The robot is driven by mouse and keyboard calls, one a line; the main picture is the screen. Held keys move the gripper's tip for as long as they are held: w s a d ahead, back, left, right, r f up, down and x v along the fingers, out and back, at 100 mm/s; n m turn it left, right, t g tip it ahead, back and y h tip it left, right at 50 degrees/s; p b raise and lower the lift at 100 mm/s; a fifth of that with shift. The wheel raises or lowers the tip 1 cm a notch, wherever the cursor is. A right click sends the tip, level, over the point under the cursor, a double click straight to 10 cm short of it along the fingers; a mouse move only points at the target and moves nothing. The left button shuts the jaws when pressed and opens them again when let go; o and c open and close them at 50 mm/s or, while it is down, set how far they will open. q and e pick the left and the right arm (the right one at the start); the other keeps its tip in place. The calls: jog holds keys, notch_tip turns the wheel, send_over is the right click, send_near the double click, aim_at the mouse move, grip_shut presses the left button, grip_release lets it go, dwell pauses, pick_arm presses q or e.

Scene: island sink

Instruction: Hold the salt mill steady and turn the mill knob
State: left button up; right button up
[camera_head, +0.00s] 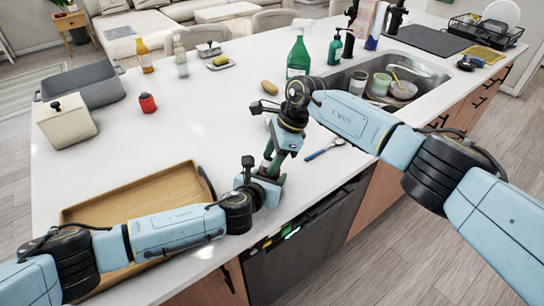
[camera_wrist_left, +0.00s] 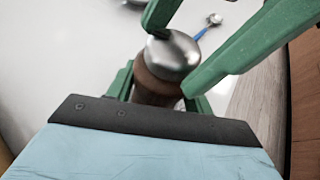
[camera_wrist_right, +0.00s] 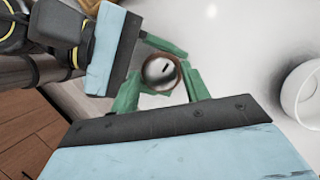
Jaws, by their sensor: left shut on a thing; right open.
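The salt mill has a brown body (camera_wrist_left: 154,86) and a round silver knob (camera_wrist_left: 173,54) on top, seen in the left wrist view. My left gripper (camera_head: 266,176) is shut on the mill's body, above the counter near its front edge. My right gripper (camera_head: 273,152) is just above it, open, with green fingers on either side of the knob. In the right wrist view the knob (camera_wrist_right: 160,70) shows from above between the fingers. I cannot tell whether they touch it. In the head view the grippers hide most of the mill.
A wooden tray (camera_head: 135,194) lies at the left under my left arm. A blue-handled utensil (camera_head: 322,150) lies right of the grippers.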

jog(key=c, duration=0.7)
jog(key=shift+m+t, duration=0.6)
jog(key=shift+m, duration=1)
jog(key=shift+c, duration=0.2)
jog(key=o, duration=0.7)
jog(key=shift+o, duration=0.2)
jog(key=shift+r, duration=0.15)
jog(key=v, duration=1.1)
jog(key=shift+s+d+r, duration=0.15)
jog(key=shift+r, duration=0.25)
